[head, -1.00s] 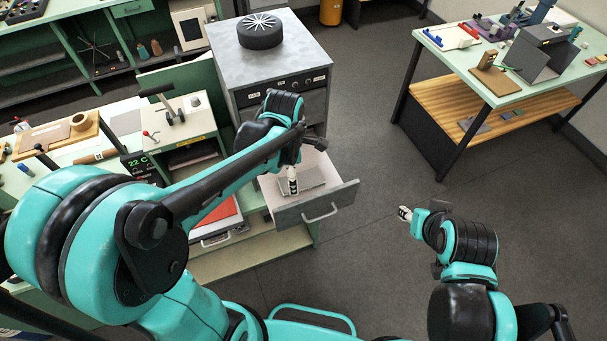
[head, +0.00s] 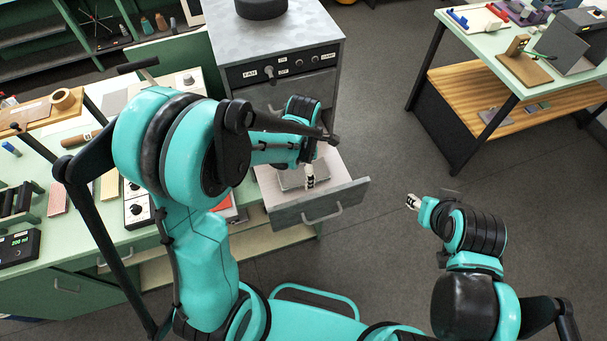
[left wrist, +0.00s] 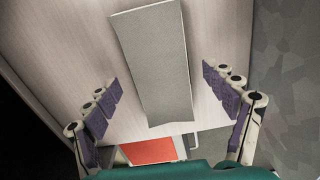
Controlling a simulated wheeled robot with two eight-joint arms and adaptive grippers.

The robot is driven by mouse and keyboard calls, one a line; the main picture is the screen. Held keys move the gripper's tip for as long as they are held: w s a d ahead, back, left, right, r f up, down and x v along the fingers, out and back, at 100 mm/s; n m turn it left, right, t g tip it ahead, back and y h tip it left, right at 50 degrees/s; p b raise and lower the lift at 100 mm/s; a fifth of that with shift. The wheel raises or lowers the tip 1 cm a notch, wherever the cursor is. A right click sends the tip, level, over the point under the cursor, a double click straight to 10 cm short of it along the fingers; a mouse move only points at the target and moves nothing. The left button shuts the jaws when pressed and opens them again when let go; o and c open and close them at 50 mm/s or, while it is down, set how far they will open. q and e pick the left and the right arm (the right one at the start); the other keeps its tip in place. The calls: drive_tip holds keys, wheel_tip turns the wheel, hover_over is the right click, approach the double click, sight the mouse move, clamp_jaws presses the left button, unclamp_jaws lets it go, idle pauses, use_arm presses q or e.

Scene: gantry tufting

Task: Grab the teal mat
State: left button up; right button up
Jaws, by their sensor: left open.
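An open drawer (head: 318,210) of the grey cabinet holds a flat grey slab (head: 290,180). In the left wrist view the slab (left wrist: 157,62) looks plain grey-green and lies on the pale drawer floor. I see no clearly teal mat; this slab may be it. My left gripper (head: 310,176) points down over the drawer. In the left wrist view the left gripper (left wrist: 168,105) is open, with its fingers apart on either side of the slab and nothing between them gripped. My right gripper (head: 412,202) is over the floor right of the drawer; its jaw opening is unclear.
The drawer's front panel and side walls surround the slab. The cabinet (head: 275,45) rises behind the drawer. A green workbench (head: 70,240) with tools is at the left, a mint-topped table (head: 480,55) at the upper right. The floor between is clear.

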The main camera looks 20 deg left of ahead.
use_arm(q)
drive_tip(key=shift+f, duration=0.4)
drive_tip(key=c, duration=1.2)
drive_tip(key=shift+r, duration=0.15)
